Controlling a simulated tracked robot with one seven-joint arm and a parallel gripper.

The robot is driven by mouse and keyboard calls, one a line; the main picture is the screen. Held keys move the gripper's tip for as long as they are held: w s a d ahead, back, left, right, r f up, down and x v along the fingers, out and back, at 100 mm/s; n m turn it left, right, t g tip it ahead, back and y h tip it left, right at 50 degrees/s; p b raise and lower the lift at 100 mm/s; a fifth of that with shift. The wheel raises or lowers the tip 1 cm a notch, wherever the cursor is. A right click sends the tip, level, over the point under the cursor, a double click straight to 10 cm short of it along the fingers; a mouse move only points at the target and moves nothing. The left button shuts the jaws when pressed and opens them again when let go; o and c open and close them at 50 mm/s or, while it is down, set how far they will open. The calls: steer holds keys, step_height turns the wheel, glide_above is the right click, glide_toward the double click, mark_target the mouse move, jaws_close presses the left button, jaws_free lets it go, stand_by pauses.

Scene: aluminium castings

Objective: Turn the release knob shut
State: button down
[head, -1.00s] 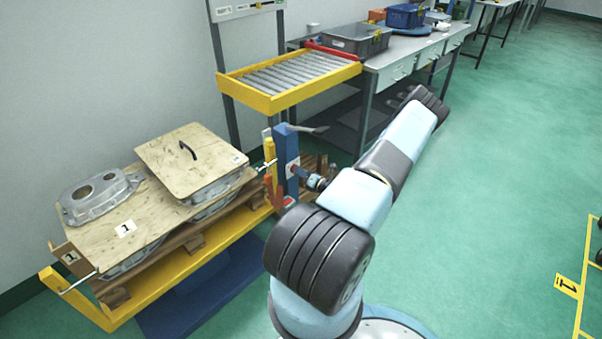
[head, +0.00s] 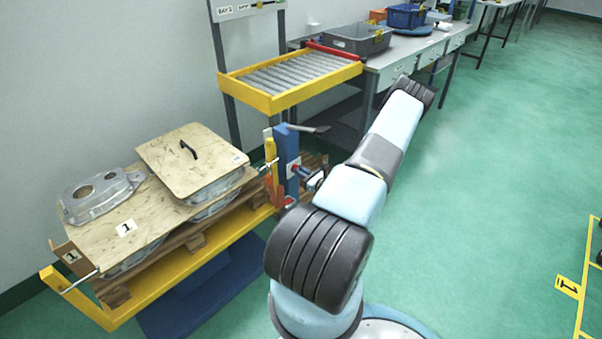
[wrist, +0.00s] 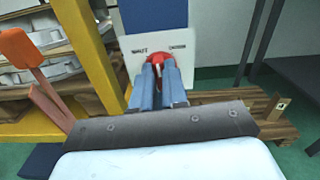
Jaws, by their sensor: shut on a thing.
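The red release knob (wrist: 160,57) sits on a white label plate (wrist: 134,53) on a blue post (wrist: 150,14). The plate has a word on each side of the knob, too small to read surely. My gripper (wrist: 160,73) is shut on the knob from the front, one finger on each side, hiding its lower part. A small white mark shows between the fingers. In the head view the blue post (head: 287,150) stands at the end of the yellow pallet lift, and my arm reaches to it; the fingertips are hard to make out there.
An orange lever (wrist: 28,62) stands left of the post. A yellow lift frame (head: 190,260) carries a pallet with castings and plywood sheets (head: 185,160). A yellow roller shelf (head: 290,82) is behind. Green floor (head: 480,180) is open at right.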

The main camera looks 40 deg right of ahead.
steer(key=shift+a+f+n, duration=0.1)
steer(key=shift+n, duration=1.9)
steer(key=shift+a+f+n, duration=0.1)
steer(key=shift+n, duration=1.9)
steer(key=shift+s+a, duration=0.1)
steer(key=c, duration=1.2)
jaws_free()
steer(key=shift+r, duration=0.1)
steer(key=shift+o, duration=0.2)
steer(key=s+d, duration=0.1)
steer(key=s, duration=1.2)
steer(key=shift+s+d, duration=0.15)
steer(key=shift+s, duration=0.2)
